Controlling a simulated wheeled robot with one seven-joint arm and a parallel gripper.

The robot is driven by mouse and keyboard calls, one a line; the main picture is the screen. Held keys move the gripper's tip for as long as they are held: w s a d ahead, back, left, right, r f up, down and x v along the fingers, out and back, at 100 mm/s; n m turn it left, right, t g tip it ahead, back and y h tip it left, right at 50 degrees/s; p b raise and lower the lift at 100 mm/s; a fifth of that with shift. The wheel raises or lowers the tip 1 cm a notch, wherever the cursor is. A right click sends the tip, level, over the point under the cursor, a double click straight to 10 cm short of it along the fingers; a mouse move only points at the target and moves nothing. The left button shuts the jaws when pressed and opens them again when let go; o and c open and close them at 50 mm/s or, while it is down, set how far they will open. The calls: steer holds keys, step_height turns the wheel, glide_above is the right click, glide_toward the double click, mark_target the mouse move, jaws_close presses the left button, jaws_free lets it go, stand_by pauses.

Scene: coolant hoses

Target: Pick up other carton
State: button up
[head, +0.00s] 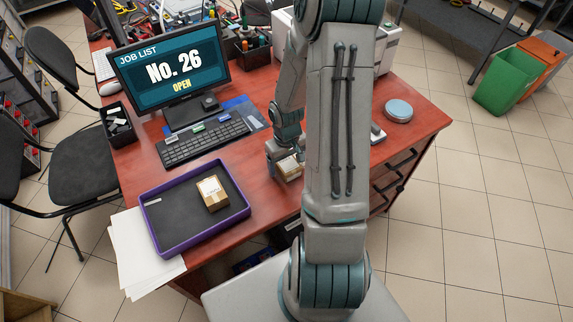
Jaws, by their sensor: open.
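One small brown carton (212,194) with a white label lies in the purple-rimmed tray (157,236), right of its middle. A second small carton (289,168) is on the red desk to the right of the tray, at my gripper. My gripper (285,162) is open and low over the desk, its fingers beside this second carton. My forearm hides part of the gripper and the carton's right side. I cannot tell whether the fingers touch the carton.
The red desk (429,124) also holds a keyboard (205,141), a monitor (172,68) reading "No. 26 OPEN", and a round pale dish (398,110) beyond my arm. White papers (140,255) lie at the left front edge. Some bare desk lies between tray and gripper.

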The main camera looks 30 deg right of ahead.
steer(key=c, duration=1.1)
steer(key=shift+r, duration=0.15)
